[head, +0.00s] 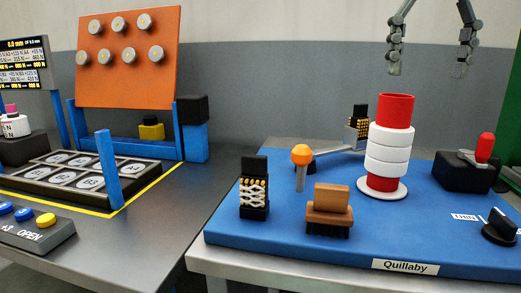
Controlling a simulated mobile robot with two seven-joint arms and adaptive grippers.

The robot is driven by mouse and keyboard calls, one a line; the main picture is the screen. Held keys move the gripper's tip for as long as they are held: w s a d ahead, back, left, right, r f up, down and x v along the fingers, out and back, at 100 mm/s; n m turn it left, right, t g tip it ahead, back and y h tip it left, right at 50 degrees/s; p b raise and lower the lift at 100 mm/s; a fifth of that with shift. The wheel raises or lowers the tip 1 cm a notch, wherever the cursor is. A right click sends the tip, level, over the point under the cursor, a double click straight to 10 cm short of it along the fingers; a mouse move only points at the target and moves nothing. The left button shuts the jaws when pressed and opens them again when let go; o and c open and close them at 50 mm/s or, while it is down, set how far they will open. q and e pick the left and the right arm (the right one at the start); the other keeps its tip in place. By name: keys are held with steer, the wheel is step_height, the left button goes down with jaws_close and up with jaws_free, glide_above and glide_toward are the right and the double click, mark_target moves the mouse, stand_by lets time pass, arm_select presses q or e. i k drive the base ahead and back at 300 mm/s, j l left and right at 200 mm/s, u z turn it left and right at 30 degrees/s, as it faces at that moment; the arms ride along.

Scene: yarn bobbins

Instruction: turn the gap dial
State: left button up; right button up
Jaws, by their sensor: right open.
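A black dial (499,228) with a raised grip sits at the front right of the blue board. White labels (466,217) beside it read "THIN", and another label is partly hidden by the dial's grip. I take this for the gap dial. My right gripper (427,72) hangs at the top right, its two fingers wide apart with nothing between them. It is above and behind the red and white cylinder, well away from the dial. My left gripper is not in view.
The blue board (280,250) carries a red and white cylinder (388,150), an orange-ball lever (301,157), a wooden-topped brush (329,208), a black block with white mesh (254,190) and a red-handled switch (484,150). A grey bench with an orange panel (128,60) stands left.

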mark_target(500, 230)
steer(key=k, duration=1.25)
